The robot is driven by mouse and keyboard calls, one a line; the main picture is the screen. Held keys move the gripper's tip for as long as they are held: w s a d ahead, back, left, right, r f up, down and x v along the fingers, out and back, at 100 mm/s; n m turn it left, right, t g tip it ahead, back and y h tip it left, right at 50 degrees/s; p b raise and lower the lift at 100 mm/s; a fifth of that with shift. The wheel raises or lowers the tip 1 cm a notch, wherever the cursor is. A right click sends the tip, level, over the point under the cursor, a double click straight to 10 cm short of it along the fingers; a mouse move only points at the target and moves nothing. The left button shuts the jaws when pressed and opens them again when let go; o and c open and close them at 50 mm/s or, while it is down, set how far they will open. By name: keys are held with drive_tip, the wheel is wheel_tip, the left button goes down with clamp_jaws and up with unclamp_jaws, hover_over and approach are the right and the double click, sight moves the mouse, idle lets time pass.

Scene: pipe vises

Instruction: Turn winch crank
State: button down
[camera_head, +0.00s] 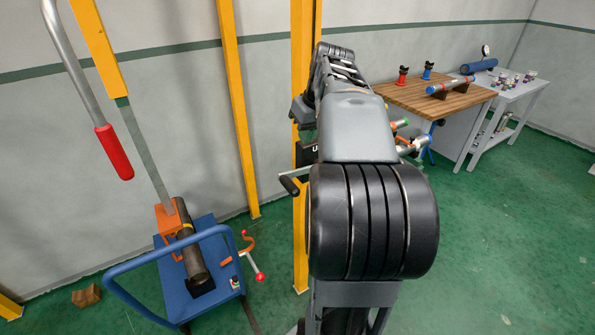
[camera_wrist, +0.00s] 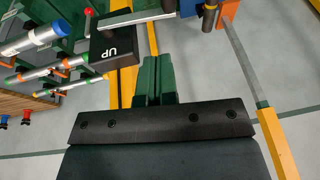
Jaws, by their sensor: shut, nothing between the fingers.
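The winch is a black box marked "UP" (camera_wrist: 118,45) on a yellow post, in the upper left of the wrist view. In the head view the crank's black handle (camera_head: 290,186) sticks out left of my arm, and my arm hides most of the winch. My gripper (camera_wrist: 158,62) shows green fingers shut together with nothing between them. In the wrist picture it lies below the crank arm and appears apart from it.
A red-gripped lever (camera_head: 115,152) hangs at upper left. A wooden bench (camera_head: 405,94) stands right. Green floor is open at right.

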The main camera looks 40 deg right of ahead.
sight(290, 181)
drive_tip(key=x, duration=0.8)
drive_tip(key=s+a+x, duration=0.1)
drive_tip(key=x, duration=0.3)
drive_tip(key=shift+w+a+f+p, duration=0.1)
drive_tip(key=shift+w+f+p, duration=0.05)
drive_tip(key=shift+f+p, duration=0.2)
drive_tip(key=shift+a+f, duration=0.15)
drive_tip(key=shift+f, duration=0.55)
